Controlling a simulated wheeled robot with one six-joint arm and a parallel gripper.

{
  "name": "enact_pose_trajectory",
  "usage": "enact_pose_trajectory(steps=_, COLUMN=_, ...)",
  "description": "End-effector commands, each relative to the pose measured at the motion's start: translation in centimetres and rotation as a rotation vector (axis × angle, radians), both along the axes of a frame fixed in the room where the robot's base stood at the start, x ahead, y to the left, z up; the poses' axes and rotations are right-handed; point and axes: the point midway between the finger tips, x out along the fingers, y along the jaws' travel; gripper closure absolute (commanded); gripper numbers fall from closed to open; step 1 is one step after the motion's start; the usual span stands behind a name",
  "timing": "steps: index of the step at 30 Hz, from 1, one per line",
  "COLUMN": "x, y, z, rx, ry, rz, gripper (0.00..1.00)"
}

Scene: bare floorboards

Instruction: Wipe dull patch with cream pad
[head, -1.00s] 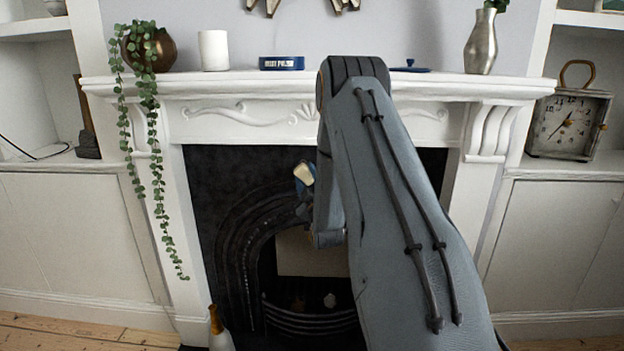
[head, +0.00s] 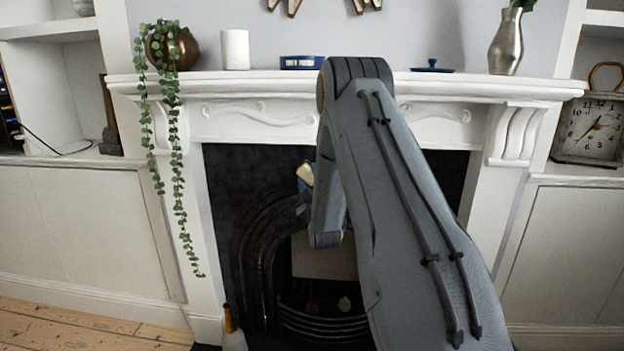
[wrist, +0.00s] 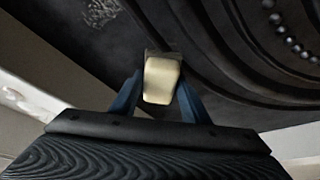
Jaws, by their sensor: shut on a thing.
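My gripper (wrist: 160,95) is shut on the cream pad (wrist: 162,80), which sits between its two blue fingers in the wrist view. The pad also shows in the head view as a small pale block (head: 304,173) in front of the black fireplace (head: 235,175), left of my arm. A whitish, scribbly dull patch (wrist: 100,12) lies on the dark surface at the upper left of the wrist view, cut by the frame's top edge. The pad appears apart from this patch. My arm hides the fireplace's right part, and I cannot make out the patch in the head view.
The white mantel (head: 270,85) carries a trailing plant (head: 165,90), a white candle (head: 235,50), a blue tin (head: 302,62), a blue lid (head: 432,67) and a metal vase (head: 506,42). A bottle (head: 233,330) stands low by the left fireplace edge. Bare floorboards (head: 70,325) show lower left.

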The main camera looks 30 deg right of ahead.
Motion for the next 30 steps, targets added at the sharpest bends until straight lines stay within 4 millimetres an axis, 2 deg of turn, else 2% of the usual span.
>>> enact_pose_trajectory(steps=5, x=0.1, y=0.1, z=0.3, rx=-0.002, ry=-0.004, rz=0.002, gripper=0.76)
enact_pose_trajectory(steps=24, x=-4.5, y=3.1, z=0.2, rx=-0.001, ry=-0.002, rz=0.001, gripper=0.76)
enact_pose_trajectory(steps=30, x=-4.9, y=3.3, z=0.1, rx=0.0, ry=-0.001, rz=0.0, gripper=0.76)
